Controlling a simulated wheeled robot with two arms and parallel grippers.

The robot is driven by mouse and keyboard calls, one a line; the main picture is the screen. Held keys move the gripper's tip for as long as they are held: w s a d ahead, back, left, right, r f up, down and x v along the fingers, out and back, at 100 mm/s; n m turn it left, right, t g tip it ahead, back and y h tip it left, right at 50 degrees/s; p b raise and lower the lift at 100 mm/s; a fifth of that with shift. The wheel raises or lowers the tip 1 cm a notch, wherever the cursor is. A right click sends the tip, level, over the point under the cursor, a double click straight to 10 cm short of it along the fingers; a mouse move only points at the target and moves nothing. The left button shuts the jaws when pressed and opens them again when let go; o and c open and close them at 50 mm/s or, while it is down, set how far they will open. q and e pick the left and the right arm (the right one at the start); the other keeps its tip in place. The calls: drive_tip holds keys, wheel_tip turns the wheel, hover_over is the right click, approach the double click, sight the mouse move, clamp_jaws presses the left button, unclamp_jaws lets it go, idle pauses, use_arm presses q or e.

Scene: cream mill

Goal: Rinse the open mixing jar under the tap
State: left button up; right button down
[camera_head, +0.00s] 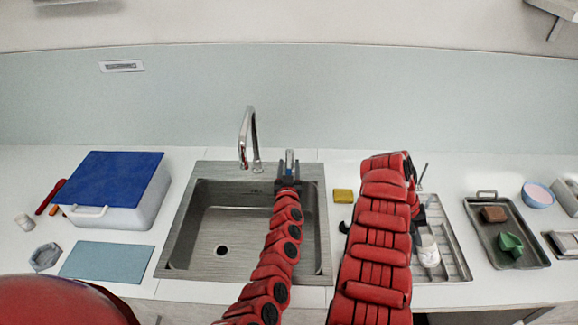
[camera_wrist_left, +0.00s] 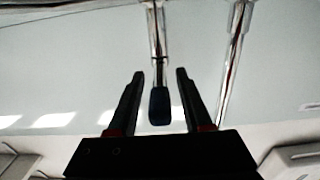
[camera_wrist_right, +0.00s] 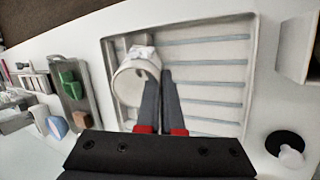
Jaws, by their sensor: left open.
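The right arm hides part of the drainer in the head view. The tap spout (camera_head: 245,135) arches over the steel sink (camera_head: 222,215). My left gripper (camera_head: 288,182) is open behind the basin, its fingers either side of the tap lever (camera_wrist_left: 160,105), apart from it. No water stream shows.
A yellow sponge (camera_head: 343,196) lies right of the sink. A tray (camera_head: 490,250) with green and brown items stands at the right. A blue-lidded white box (camera_head: 125,215) and a blue mat (camera_head: 105,261) are at the left. A dark round thing (camera_wrist_right: 284,142) lies beside the drainer.

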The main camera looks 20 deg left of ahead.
idle(0.3)
use_arm(q)
clamp_jaws()
idle(1.3)
